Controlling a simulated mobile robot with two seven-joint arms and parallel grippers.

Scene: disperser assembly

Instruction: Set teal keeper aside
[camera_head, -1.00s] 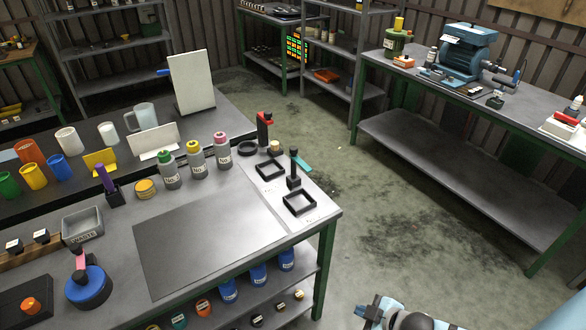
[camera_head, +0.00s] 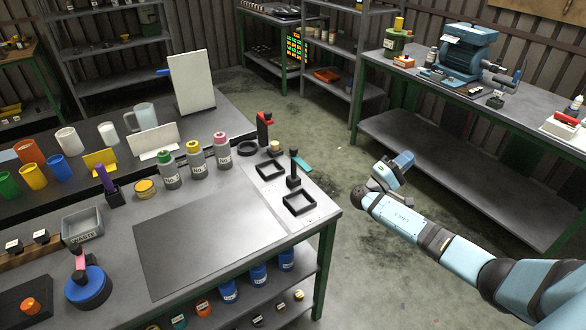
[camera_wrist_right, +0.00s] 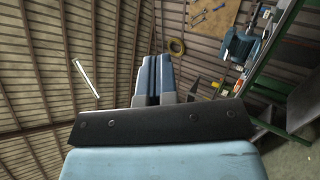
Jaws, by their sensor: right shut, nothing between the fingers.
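My right gripper (camera_head: 402,160) is in the air over the floor, to the right of the bench and apart from the keeper. In the right wrist view its two fingers (camera_wrist_right: 152,78) are together with nothing between them. The keeper does not show in the wrist view. My left gripper is not in view.
Two square black frames (camera_head: 299,202) lie near the bench's right edge. A bare grey plate (camera_head: 205,240) covers the bench front. Open floor separates this bench from the right-hand one (camera_head: 440,140).

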